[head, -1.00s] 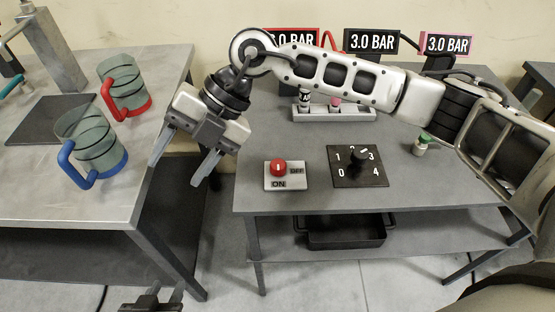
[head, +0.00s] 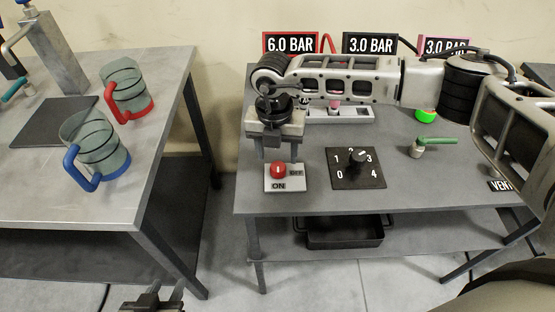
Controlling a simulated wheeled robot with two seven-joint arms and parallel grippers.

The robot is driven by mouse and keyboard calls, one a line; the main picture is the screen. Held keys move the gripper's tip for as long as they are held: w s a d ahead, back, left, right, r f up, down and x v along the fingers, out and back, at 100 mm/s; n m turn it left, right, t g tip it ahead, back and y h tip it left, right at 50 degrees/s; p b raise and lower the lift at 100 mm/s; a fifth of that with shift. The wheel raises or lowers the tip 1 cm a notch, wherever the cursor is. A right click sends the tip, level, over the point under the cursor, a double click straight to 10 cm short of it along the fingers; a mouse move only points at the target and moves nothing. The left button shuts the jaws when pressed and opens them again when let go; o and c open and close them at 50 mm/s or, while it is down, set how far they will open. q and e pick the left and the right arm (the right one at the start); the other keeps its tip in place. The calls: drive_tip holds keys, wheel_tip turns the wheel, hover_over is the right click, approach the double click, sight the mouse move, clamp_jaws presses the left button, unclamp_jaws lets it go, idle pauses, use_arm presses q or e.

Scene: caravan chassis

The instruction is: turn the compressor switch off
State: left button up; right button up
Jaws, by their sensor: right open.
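The compressor switch is a grey plate (head: 299,185) with a red round knob (head: 278,170) on the front left of the grey bench. A pale mark on the knob looks roughly upright. My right gripper (head: 277,158) is open and points down just above and behind the knob. Its fingers stand to either side of it; I cannot tell whether they touch it. My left gripper (head: 166,294) is low at the bottom edge, partly cut off, far from the switch.
Right of the switch is a black dial plate (head: 344,180) numbered 0 to 4. A green-handled valve (head: 436,140) and a lit green button (head: 427,115) are further right. Pressure signs (head: 370,44) stand behind. Two handled jugs (head: 98,150) (head: 124,84) stand on the left table.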

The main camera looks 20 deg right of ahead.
sight(278, 166)
drive_tip(key=shift+f, duration=2.2)
drive_tip(key=shift+c, duration=0.2)
drive_tip(key=c, duration=0.9)
